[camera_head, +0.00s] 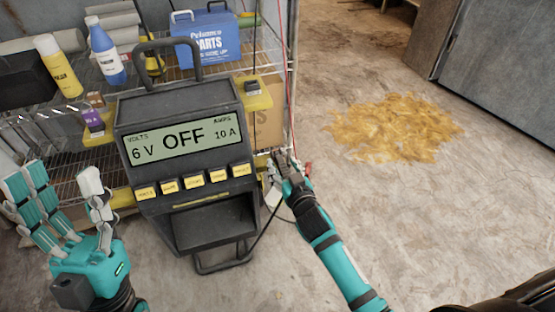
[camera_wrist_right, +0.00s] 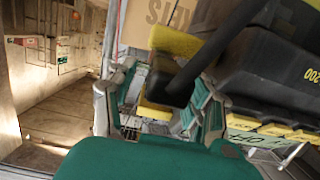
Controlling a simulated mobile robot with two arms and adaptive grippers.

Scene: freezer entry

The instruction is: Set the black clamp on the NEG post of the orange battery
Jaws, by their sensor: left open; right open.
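The charger (camera_head: 190,190) stands at the centre of the head view; its display reads OFF, 6 V and 10 A. My right gripper (camera_head: 280,172) is open beside the charger's right side. A dark cable (camera_head: 266,228) loops below that gripper, and a small red part (camera_head: 308,169) shows just right of it. I cannot make out the black clamp for certain. In the right wrist view, a black bar (camera_wrist_right: 215,50) crosses in front of the open fingers of my right gripper (camera_wrist_right: 155,110). My left gripper (camera_head: 65,205) is open and empty at the left. No orange battery is identifiable.
A grey door (camera_head: 500,70) stands at upper right.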

